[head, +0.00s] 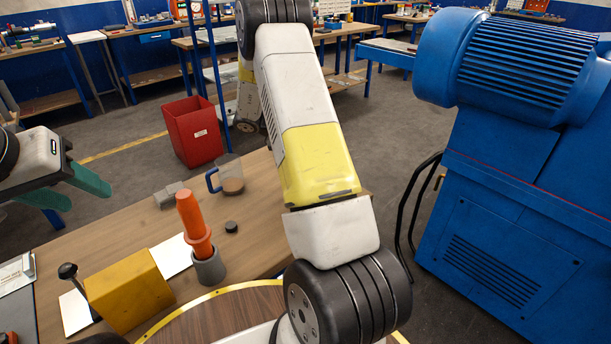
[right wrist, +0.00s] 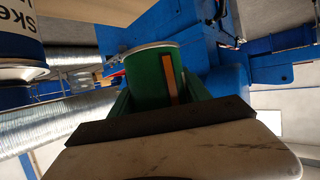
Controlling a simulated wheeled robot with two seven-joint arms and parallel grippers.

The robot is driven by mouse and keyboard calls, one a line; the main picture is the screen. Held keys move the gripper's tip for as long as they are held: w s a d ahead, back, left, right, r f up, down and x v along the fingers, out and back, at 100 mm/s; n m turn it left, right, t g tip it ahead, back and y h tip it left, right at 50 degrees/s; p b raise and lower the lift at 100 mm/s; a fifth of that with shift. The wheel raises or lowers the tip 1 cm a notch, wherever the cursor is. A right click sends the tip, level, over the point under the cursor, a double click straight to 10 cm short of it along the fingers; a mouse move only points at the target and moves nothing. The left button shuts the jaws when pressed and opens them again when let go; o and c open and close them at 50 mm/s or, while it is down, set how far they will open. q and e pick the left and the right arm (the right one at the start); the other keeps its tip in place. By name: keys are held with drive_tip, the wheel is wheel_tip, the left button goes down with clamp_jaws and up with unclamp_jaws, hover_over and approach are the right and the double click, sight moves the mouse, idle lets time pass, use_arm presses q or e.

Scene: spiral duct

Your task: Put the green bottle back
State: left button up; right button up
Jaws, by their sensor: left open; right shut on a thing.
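The green bottle (right wrist: 147,80) shows in the right wrist view as a rounded green body with a pale rim and an orange-brown strip on its side. My right gripper (right wrist: 158,92) is shut on it, with a green finger at each side. Its lower part is hidden behind the gripper body. In the head view my right arm crosses the middle, and neither its gripper nor the bottle can be seen. My left gripper (head: 86,196) is open and empty at the left, over the left edge of the wooden table (head: 115,225).
On the table are a glass mug (head: 231,181), an orange tool in a grey cup (head: 209,268), a yellow block (head: 128,292), grey blocks (head: 169,194) and a black disc (head: 231,227). A red bin (head: 192,133) stands behind. A blue machine (head: 520,230) fills the right.

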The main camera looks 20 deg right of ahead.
drive_tip(key=s+d+m+g, duration=0.1)
drive_tip(key=s+d, duration=0.2)
drive_tip(key=s, duration=0.2)
drive_tip(key=shift+y, duration=0.4)
wheel_tip(320, 180, down, 10)
drive_tip(key=shift+s+f, duration=0.1)
drive_tip(key=shift+s, duration=0.05)
drive_tip(key=shift+f, duration=0.1)
drive_tip(key=o, duration=1.7)
